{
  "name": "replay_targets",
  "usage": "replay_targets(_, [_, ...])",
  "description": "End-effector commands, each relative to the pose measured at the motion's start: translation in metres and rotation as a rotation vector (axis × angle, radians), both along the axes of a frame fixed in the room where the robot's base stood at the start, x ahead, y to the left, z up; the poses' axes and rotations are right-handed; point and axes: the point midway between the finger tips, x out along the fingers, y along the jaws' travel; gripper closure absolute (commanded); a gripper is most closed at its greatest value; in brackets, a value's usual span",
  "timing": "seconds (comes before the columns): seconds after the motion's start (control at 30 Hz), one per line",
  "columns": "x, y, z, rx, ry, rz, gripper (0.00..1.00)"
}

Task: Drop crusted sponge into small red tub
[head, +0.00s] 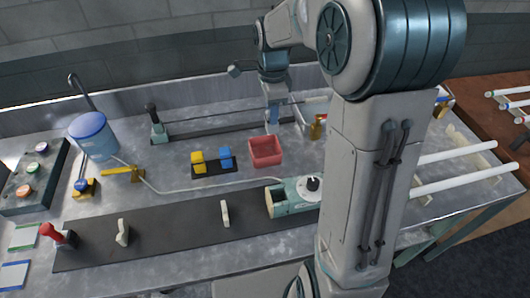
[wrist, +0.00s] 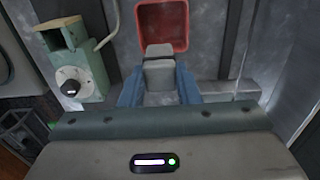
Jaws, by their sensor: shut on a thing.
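The small red tub (head: 265,152) stands open on the metal bench, near the middle of the head view. In the wrist view the tub (wrist: 182,47) is at the top, just beyond my fingertips. My gripper (head: 272,122) points down behind the tub in the head view. In the wrist view my gripper (wrist: 159,72) has its blue fingers on both sides of a grey block, which I take to be the crusted sponge (wrist: 159,74). The grey block is beside the tub's near rim in that picture; its height above the bench is unclear. I cannot make out the sponge in the head view.
A black stand with yellow and blue blocks (head: 212,162) is left of the tub. A pale green device with a black knob (head: 295,196) is in front of it. A blue container (head: 92,135) stands far left. White tubes (head: 455,155) lie at right.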

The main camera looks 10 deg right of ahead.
Motion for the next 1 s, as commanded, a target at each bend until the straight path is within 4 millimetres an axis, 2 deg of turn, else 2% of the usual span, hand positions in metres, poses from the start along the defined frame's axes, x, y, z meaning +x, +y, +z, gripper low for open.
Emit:
replay_targets(0.03, [0.000,0.000,-0.011,0.000,0.001,-0.001,0.93])
replay_targets(0.3, [0.000,0.000,-0.040,0.000,0.000,-0.001,0.93])
replay_targets(0.63, [0.000,0.000,-0.042,0.000,-0.001,0.000,0.93])
replay_targets(0.67, [0.000,0.000,-0.042,0.000,-0.001,0.000,0.66])
replay_targets(0.73, [0.000,0.000,-0.042,0.000,-0.001,0.000,0.46])
replay_targets(1.0, [0.000,0.000,-0.042,0.000,-0.001,0.000,0.46])
